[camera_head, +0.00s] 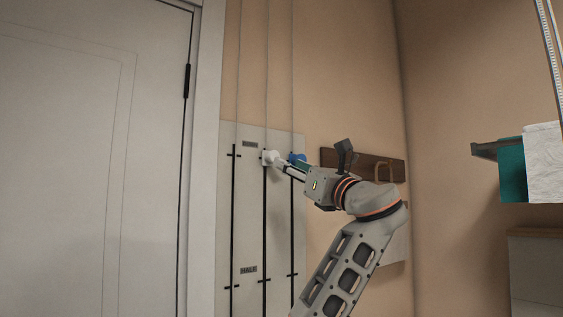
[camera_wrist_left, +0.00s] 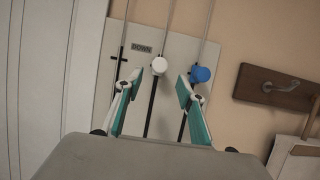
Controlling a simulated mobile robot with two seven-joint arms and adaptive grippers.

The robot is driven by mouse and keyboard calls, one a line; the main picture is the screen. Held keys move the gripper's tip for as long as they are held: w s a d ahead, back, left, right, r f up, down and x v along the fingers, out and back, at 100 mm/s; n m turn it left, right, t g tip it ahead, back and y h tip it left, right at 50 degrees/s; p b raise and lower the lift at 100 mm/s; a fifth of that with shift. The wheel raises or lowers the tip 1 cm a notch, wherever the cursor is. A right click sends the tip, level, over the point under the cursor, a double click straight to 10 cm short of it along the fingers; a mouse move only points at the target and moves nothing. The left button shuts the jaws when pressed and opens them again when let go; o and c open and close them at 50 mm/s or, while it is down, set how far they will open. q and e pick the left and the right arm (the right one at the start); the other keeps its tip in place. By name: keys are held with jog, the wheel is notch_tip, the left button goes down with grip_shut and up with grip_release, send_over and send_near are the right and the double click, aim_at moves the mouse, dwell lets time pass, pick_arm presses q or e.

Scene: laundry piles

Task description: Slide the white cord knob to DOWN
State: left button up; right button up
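The white cord knob (camera_head: 269,158) sits on the middle black track of the grey wall panel (camera_head: 226,200), near the track's top and a little below the top label. In the left wrist view the white knob (camera_wrist_left: 160,65) is just under that label, which reads DOWN (camera_wrist_left: 141,48). My left gripper (camera_head: 286,163) is at the knob from the right. In the left wrist view its fingers (camera_wrist_left: 158,88) are spread apart, with the knob ahead of the gap; contact cannot be told. My right gripper is not in view.
A blue knob (camera_head: 297,158) is on the right track, close to the right finger and partly hidden in the head view. A HALF label (camera_head: 248,270) is lower on the panel. A wooden hook board (camera_head: 396,172) is to the right, a closed door (camera_head: 90,160) to the left.

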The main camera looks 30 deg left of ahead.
pick_arm(q)
jog(key=shift+v, duration=1.55)
